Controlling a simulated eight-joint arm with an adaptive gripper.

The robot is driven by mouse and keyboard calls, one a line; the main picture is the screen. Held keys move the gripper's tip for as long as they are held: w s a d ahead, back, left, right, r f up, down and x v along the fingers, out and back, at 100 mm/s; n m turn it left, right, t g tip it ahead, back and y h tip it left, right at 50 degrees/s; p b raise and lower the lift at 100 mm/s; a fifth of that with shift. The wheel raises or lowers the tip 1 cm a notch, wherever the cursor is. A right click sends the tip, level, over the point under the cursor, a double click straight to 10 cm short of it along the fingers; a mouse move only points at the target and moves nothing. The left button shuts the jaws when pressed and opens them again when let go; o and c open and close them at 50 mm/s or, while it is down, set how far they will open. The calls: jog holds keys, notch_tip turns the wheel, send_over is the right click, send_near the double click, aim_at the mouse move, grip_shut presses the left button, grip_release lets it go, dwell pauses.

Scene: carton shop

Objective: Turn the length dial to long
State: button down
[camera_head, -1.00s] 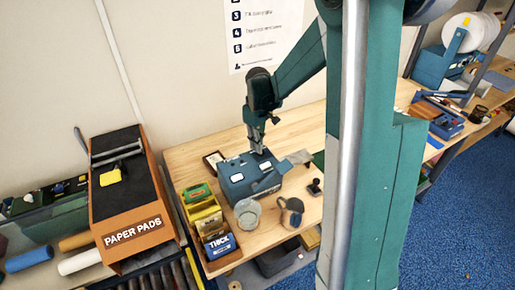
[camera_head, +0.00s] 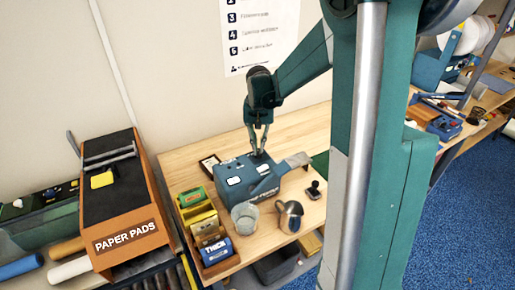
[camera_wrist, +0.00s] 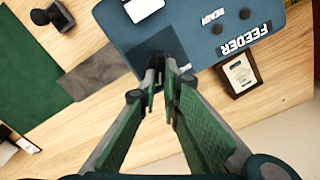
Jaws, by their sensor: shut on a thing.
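The blue feeder machine (camera_head: 268,189) stands on the wooden bench in the head view. It fills the top of the wrist view (camera_wrist: 200,35), with "FEEDER" and "READY" labels on its face. My gripper (camera_head: 259,153) points down onto the machine's top. In the wrist view my gripper (camera_wrist: 166,88) has its green fingers closed in over a dark area of the top (camera_wrist: 155,48). It is shut on the length dial, which is mostly hidden by the fingertips. I cannot read the dial's setting.
A clear cup (camera_head: 244,217) and a metal jug (camera_head: 290,217) stand in front of the machine. A box of small cartons (camera_head: 205,230) is at its left. A framed card (camera_wrist: 240,73) lies close behind. A dark stamp (camera_head: 315,190) is at the right.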

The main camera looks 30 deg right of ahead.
jog(key=shift+d+m, duration=0.15)
jog(key=shift+m, duration=0.55)
jog(key=c, duration=2.5)
grip_release()
jog(key=shift+r, duration=0.15)
jog(key=shift+r, duration=5.9)
